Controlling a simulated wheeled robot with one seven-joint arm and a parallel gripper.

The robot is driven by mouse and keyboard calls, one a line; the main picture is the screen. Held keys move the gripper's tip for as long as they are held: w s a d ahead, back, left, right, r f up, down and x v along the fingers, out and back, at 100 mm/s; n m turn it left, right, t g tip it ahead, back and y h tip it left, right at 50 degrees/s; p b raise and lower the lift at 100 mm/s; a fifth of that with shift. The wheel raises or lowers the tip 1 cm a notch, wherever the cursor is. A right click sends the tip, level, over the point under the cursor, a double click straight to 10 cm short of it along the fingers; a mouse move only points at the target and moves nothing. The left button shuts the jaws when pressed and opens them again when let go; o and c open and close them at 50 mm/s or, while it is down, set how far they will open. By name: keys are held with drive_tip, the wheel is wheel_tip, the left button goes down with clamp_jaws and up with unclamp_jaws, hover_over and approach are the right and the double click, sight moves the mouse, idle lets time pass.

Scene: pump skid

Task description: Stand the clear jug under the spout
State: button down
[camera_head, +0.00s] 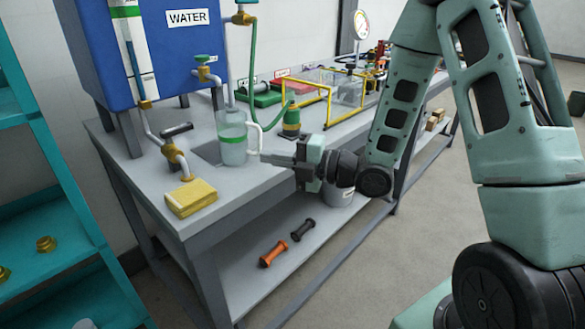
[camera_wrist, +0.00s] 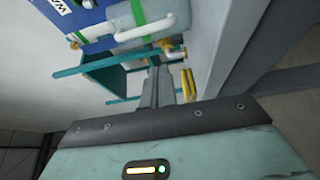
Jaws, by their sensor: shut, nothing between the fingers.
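The clear jug (camera_head: 232,150) has a green band and a white handle (camera_head: 261,130). It stands upright on the grey bench, below the piping that comes off the blue water tank. The outlet pipe (camera_head: 218,97) with a green-handled valve ends close to the jug's top; I cannot tell if they line up exactly. My gripper (camera_head: 266,158) is shut and empty, its fingertips low beside the handle. Whether they touch it is unclear. In the wrist view, the shut fingers (camera_wrist: 160,85) point toward the jug (camera_wrist: 128,14) and its handle (camera_wrist: 145,31).
A blue tank (camera_head: 155,55) marked WATER stands behind. A yellow sponge (camera_head: 190,197) lies near the bench's front left. A green-and-yellow fitting (camera_head: 292,122) and yellow frame (camera_head: 325,92) stand to the right.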

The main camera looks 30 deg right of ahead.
sight(244, 135)
drive_tip(key=w, duration=0.1)
drive_tip(key=w+a, duration=0.1)
drive_tip(key=w, duration=0.3)
drive_tip(key=shift+a+r+p, duration=0.15)
drive_tip(key=shift+a+p, duration=0.2)
drive_tip(key=shift+p, duration=0.05)
drive_tip(key=shift+w, duration=0.45)
drive_tip(key=shift+w, duration=0.25)
drive_tip(key=w+b, duration=0.1)
drive_tip(key=w, duration=0.2)
drive_tip(key=w+b, duration=0.2)
drive_tip(key=w, duration=0.1)
drive_tip(key=shift+f, duration=0.2)
drive_tip(key=shift+w+r, duration=0.15)
drive_tip(key=shift+w, duration=0.15)
drive_tip(key=shift+s, duration=0.1)
